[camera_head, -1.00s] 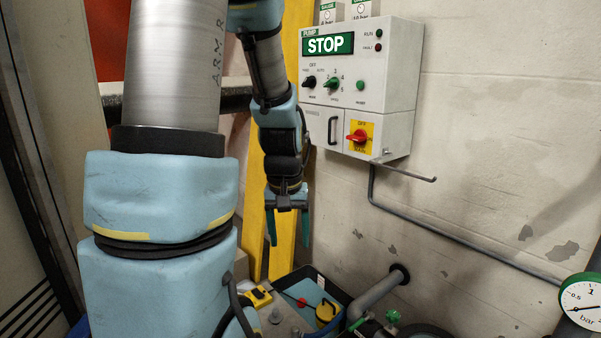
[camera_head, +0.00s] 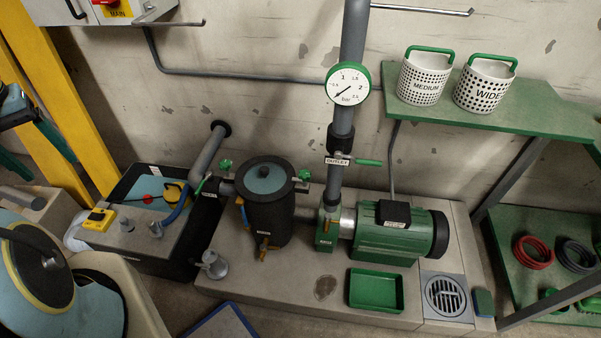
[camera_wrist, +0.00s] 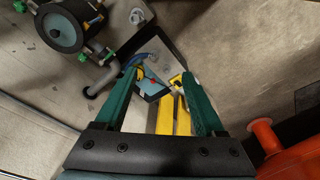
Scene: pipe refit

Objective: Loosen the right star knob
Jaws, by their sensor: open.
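The right star knob (camera_head: 304,174) is green and sits at the right rim of the dark round filter housing (camera_head: 268,215) with a blue-grey lid. A matching left star knob (camera_head: 225,165) sits at the opposite rim. My gripper (camera_head: 45,166) is at the left edge of the head view, partly cut off, well left of the housing. It is open and empty. In the wrist view my gripper (camera_wrist: 158,76) has its two green fingers apart. The housing (camera_wrist: 66,26) is at the upper left there, with one green knob (camera_wrist: 82,57) by the inlet pipe.
A pressure gauge (camera_head: 348,85) and vertical pipe stand right of the housing, with a green pump (camera_head: 397,232) beyond. A green tray (camera_head: 376,290) lies in front. Yellow posts (camera_head: 62,95) stand near my gripper. A shelf (camera_head: 525,120) holds two baskets.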

